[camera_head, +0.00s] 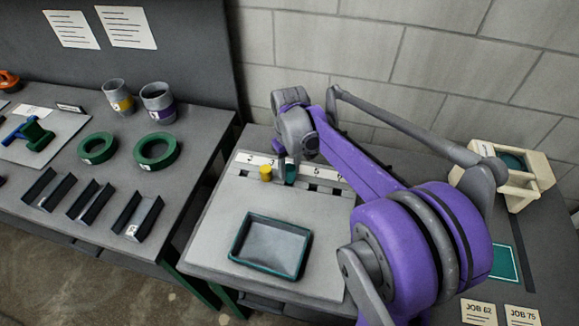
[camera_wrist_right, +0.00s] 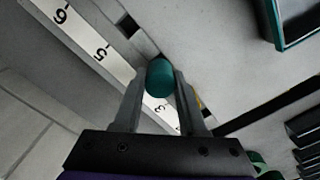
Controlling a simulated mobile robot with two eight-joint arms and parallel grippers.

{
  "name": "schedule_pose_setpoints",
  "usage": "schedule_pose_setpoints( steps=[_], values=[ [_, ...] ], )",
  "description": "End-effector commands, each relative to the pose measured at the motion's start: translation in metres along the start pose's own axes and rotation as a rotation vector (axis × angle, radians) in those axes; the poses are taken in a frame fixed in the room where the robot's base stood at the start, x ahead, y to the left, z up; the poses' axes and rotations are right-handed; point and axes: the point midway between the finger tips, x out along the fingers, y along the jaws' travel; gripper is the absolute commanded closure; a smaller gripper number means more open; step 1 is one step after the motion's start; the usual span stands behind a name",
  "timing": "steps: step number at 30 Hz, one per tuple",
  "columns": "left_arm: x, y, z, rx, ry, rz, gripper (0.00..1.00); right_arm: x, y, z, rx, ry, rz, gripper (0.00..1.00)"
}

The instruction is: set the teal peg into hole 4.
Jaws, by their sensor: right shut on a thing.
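The teal peg (camera_head: 291,174) is between the fingers of my right gripper (camera_head: 290,170), which is shut on it, at the number strip of the grey board (camera_head: 215,225). In the right wrist view the teal peg (camera_wrist_right: 160,78) shows end-on between the fingers (camera_wrist_right: 160,85). It covers the spot beside the strip between labels 5 and 3, where hole 4 lies; a sliver of dark opening shows at its edge. I cannot tell whether the peg is above the hole or partly in it. The 4 label is hidden. My left gripper is not in view.
A yellow peg (camera_head: 265,172) stands in the row, just left of the teal peg. Empty dark holes show to the right. A teal-rimmed tray (camera_head: 236,246) lies on the board in front. A cream fixture (camera_head: 530,185) stands at the right; green rings (camera_head: 157,151) lie on the left bench.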

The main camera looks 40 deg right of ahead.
Motion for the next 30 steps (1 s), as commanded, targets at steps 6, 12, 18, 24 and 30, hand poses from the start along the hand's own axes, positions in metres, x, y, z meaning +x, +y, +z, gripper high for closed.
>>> schedule_pose_setpoints(
  steps=[6,12,18,24,30],
  values=[
    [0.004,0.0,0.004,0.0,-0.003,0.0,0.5,0.007,0.0,0.0,0.0,0.0,0.0,1.0],
    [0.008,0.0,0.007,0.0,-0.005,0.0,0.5,0.014,0.0,0.0,0.0,0.0,0.0,1.0],
    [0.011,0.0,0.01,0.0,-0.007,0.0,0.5,0.02,0.0,0.0,0.0,0.0,0.0,1.0],
    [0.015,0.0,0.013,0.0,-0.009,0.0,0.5,0.025,0.0,0.0,0.0,0.0,0.0,1.0],
    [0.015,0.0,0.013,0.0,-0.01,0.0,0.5,0.026,0.0,0.0,0.0,0.001,0.0,0.41]
  ],
)
